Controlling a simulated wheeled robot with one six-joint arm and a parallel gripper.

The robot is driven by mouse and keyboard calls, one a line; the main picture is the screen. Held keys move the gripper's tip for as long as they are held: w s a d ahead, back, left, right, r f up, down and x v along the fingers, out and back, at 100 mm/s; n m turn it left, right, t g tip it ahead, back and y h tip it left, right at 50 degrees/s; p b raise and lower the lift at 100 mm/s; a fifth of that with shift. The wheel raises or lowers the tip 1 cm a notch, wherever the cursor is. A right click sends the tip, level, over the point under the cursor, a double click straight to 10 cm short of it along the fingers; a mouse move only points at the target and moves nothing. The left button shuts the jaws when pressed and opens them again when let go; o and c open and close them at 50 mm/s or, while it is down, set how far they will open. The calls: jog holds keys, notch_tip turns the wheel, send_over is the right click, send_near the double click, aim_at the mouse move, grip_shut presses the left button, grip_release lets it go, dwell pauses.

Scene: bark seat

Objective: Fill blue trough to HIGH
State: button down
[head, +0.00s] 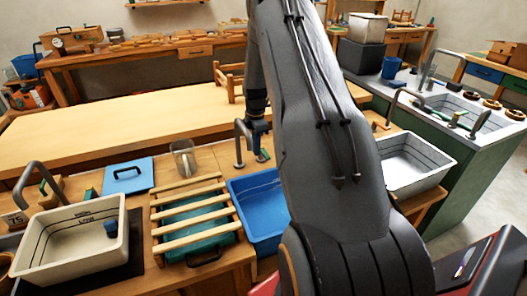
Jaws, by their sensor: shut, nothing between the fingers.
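The blue trough (256,232) stands at the front edge of the wooden bench, right of the slatted rack. My arm hides its right part. Its fill marks and any water in it cannot be made out. A grey curved tap (239,150) stands behind the trough, with a green lever (263,155) at its right. My gripper (258,128) points down just above the lever, close to the tap. It is shut and empty. Whether it touches the tap or lever cannot be told.
A white trough (415,185) is at right. The long table (110,125) behind is mostly clear.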

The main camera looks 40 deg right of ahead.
jog(key=shift+f, duration=0.15)
jog(key=shift+f+b, duration=0.8)
jog(key=shift+f, duration=0.8)
jog(key=shift+s+d+b, duration=0.1)
jog(key=shift+s+d, duration=0.1)
jog(key=shift+d, duration=0.65)
jog(key=shift+s+d+b, duration=0.1)
jog(key=shift+s+d, duration=0.1)
jog(key=shift+d, duration=0.6)
jog(key=shift+s+d+b, duration=0.1)
jog(key=shift+s+d, duration=0.1)
jog(key=shift+d, duration=0.65)
notch_tip(320, 180, up, 4)
jog(key=shift+r+p, duration=0.1)
jog(key=shift+p, duration=0.85)
